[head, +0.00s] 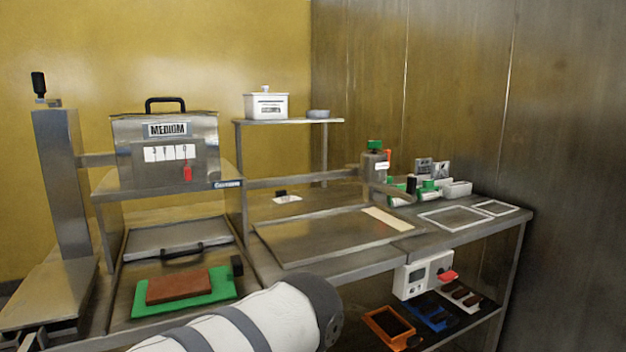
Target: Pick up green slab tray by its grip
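The green slab tray (222,284) lies on the steel surface at the lower left in the head view. A flat brown slab (180,287) rests on it. A small dark block (237,265) stands at the tray's back right corner and looks like its grip.
A steel machine marked MEDIUM (165,150) stands behind the tray, above a panel with a dark handle (182,255). A steel post (65,185) rises at left. The wide steel plate (325,240) is mostly bare. Orange (372,320) and blue trays (425,312) sit on the lower right shelf.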

